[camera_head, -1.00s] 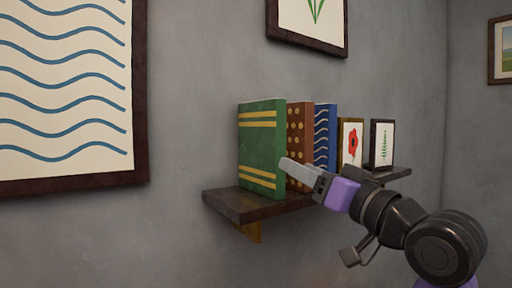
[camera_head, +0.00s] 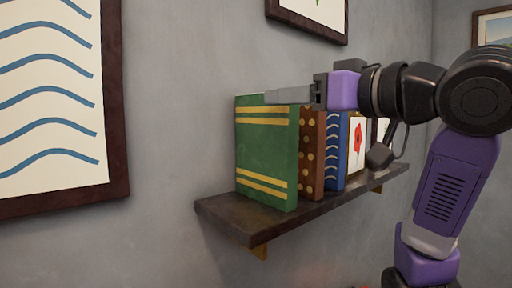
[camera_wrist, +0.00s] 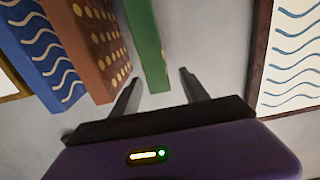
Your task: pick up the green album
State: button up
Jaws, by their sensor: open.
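The green album (camera_head: 266,152) with yellow bands stands upright at the near left end of the wall shelf (camera_head: 325,208). It leads the row, beside the brown dotted album (camera_head: 312,155). My gripper (camera_head: 272,96) is level with the green album's top edge, its fingers overlapping the upper right of it in the head view. In the wrist view my gripper (camera_wrist: 160,75) is open, and the end of the green album (camera_wrist: 148,45) appears between the two fingers. I cannot tell whether they touch it.
A blue wavy album (camera_head: 336,155) and a poppy picture (camera_head: 356,150) stand farther along the shelf. Another small frame is mostly hidden behind my arm. A large wave picture (camera_head: 50,110) hangs on the wall at left.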

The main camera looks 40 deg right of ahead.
jog(key=w+p, duration=0.2)
jog(key=w, duration=0.5)
jog(key=shift+w, duration=0.2)
jog(key=shift+d+f, duration=0.1)
jog(key=shift+c, duration=0.2)
grip_shut()
dwell(1.0)
